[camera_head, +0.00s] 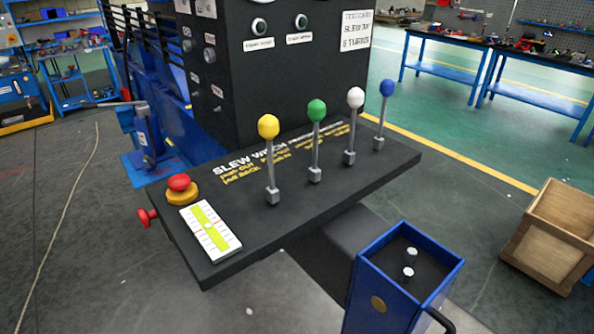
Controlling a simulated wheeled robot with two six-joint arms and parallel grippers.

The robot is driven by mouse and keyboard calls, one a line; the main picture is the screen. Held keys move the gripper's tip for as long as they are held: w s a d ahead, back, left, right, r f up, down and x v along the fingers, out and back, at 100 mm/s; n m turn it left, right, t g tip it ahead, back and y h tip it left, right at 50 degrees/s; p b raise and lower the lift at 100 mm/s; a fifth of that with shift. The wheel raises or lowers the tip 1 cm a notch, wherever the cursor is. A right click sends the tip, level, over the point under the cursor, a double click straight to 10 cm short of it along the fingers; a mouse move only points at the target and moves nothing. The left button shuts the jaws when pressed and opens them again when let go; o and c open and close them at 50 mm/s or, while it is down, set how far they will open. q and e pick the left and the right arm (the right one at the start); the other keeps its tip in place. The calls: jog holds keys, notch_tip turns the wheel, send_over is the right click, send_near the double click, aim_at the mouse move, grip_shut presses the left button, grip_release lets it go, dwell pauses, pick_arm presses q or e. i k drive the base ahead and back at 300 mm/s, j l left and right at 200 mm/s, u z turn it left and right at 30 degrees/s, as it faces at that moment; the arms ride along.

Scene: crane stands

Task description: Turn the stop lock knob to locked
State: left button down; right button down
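A black control panel (300,216) juts out from a dark cabinet in the middle of the view. A red mushroom button (179,183) on a yellow base (182,197) sits at its left end. A small red knob (147,217) sticks out from the panel's left edge, just below the button. I see no label on either that names the stop lock, and I cannot tell whether the knob is locked. Neither of my grippers is in view.
Levers with yellow (268,127), green (316,110), white (355,97) and blue (387,88) balls stand on the panel. A yellow-green scale plate (211,230) lies near its front-left corner. A blue box (381,306) stands in front; a wooden crate (552,240) is right.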

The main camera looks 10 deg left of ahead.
aim_at(146, 217)
jog(key=u, duration=0.4)
jog(key=k+j+u, duration=0.1)
jog(key=u, duration=0.3)
jog(key=k+j+u, duration=0.1)
jog(key=u, duration=0.25)
